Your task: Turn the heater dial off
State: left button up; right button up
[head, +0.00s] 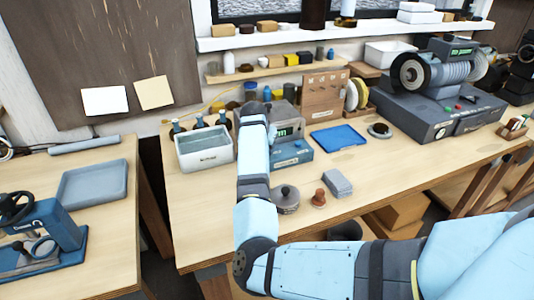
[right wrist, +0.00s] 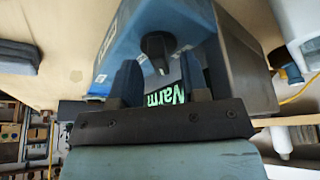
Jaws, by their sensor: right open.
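The heater is a blue and grey box (head: 292,153) on the workbench, partly hidden behind my right arm in the head view. Its display (head: 284,132) glows green, and in the right wrist view the display (right wrist: 166,97) reads "Warm". The dark heater dial (right wrist: 156,46) sticks out from the blue face (right wrist: 128,38) in the right wrist view. My right gripper (right wrist: 160,66) is open, with one finger on each side of the line to the dial; I cannot tell whether they touch it. The dial is hidden in the head view. My left gripper is not in view.
A white bin (head: 204,150) with bottles behind it stands left of the heater. A blue tray (head: 338,136) lies to its right. A round grey lidded piece (head: 286,200), a reddish knob-like piece (head: 319,198) and grey blocks (head: 338,184) lie in front. The right front bench is clear.

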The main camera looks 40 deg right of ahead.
jog(key=shift+w+d+f, duration=0.15)
jog(key=shift+f, duration=0.35)
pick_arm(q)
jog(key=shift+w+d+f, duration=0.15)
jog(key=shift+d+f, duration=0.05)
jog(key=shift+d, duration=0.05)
pick_arm(e)
jog(key=shift+r, duration=0.15)
jog(key=shift+c, duration=0.2)
grip_shut()
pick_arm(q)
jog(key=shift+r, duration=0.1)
